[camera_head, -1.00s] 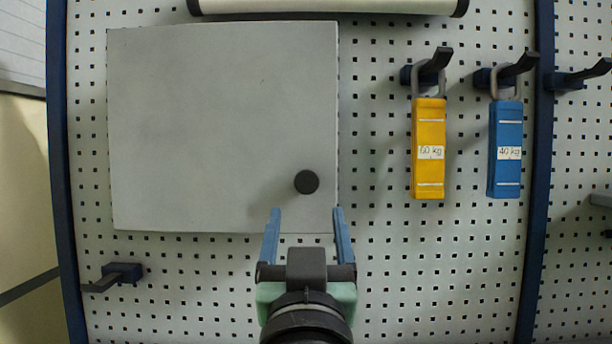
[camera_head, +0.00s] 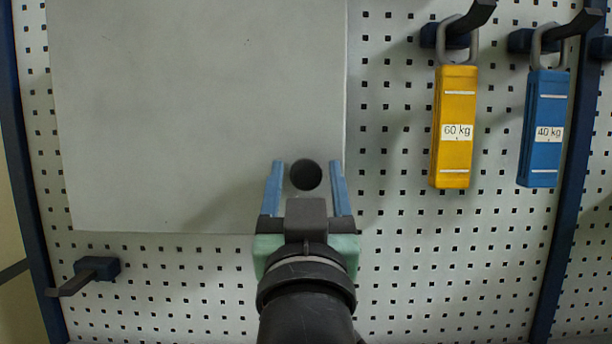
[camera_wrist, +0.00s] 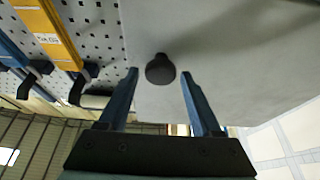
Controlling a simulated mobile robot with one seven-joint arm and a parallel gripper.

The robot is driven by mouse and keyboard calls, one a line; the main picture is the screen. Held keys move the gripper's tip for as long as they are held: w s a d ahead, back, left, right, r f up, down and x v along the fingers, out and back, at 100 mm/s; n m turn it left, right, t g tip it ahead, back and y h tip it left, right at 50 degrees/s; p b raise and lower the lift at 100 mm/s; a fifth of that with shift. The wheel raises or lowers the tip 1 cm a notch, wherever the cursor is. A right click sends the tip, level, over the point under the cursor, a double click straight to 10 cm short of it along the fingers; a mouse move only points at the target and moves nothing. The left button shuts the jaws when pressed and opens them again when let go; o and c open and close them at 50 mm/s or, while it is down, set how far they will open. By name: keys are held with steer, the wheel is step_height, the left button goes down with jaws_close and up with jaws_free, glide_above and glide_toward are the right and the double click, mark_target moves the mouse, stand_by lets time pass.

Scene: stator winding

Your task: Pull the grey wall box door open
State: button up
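The grey wall box door (camera_head: 190,110) is a flat panel on the perforated wall, filling the upper left in the head view. It appears closed. Its round black knob (camera_head: 306,174) is near the lower right corner. My gripper (camera_head: 307,168) is open, with one blue finger on each side of the knob in the head view and gaps on both sides. In the wrist view the knob (camera_wrist: 160,70) appears between and slightly beyond the fingertips (camera_wrist: 159,73), with no contact visible. The door (camera_wrist: 215,50) spreads behind it.
A yellow 60 kg block (camera_head: 454,128) and a blue 40 kg block (camera_head: 543,128) hang from hooks to the right of the door. An empty hook (camera_head: 88,272) is at the lower left. The perforated wall (camera_head: 410,270) below is mostly bare.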

steer(key=shift+w+f, duration=0.1)
steer(key=shift+w, duration=0.05)
jaws_close()
stand_by(1.0)
